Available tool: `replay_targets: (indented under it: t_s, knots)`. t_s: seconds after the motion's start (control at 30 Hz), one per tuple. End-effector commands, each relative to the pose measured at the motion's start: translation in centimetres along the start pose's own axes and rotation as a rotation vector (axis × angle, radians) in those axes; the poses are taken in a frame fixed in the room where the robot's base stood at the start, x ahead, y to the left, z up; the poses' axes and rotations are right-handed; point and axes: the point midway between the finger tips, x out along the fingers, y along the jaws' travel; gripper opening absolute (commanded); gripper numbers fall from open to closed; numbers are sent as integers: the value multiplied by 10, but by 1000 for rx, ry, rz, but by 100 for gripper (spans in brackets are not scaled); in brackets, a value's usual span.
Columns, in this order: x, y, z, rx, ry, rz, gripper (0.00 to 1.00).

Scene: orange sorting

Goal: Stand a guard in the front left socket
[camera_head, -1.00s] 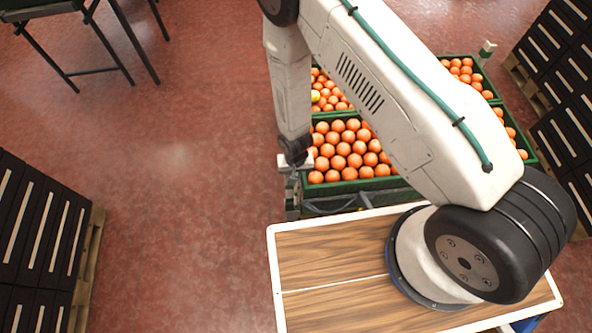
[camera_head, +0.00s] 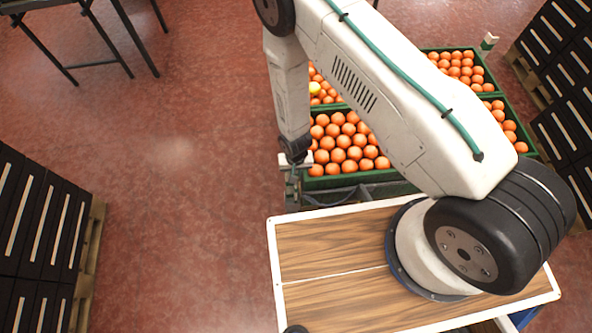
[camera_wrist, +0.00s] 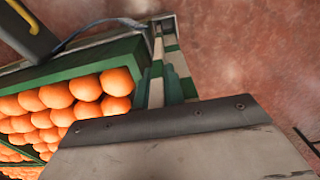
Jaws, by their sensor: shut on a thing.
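My gripper (camera_head: 295,157) hangs at the front left corner of the crate stand, left of the front orange crate. It is shut on a guard, a green-and-white banded piece (camera_wrist: 178,75) that shows in the wrist view beside the crate corner. In the head view only small pale parts show by the gripper, and the arm hides the rest. In the wrist view a grey bolted plate covers the lower part, so the fingertips are hidden. The front left socket is not clearly seen, and I cannot tell whether the guard touches it.
The green front crate (camera_head: 345,182) is full of oranges, with more crates behind and to the right. Another guard (camera_head: 488,42) stands at the back right. Black crate stacks (camera_head: 40,240) stand at left and right. Red floor is free on the left.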

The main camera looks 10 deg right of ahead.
Motion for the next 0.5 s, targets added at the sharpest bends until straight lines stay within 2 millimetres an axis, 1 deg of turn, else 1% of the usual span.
replay_targets:
  t_s: [0.03,0.07,0.1,0.13,0.37,0.5]
  knots:
    - [0,0,0,0,0,0,13]
    - [0,0,0,0,0,0,22]
    - [0,0,0,0,0,0,33]
    - [0,0,0,0,0,0,36]
    - [0,0,0,0,0,0,36]
    - [-8,0,-1,0,1,-1,36]
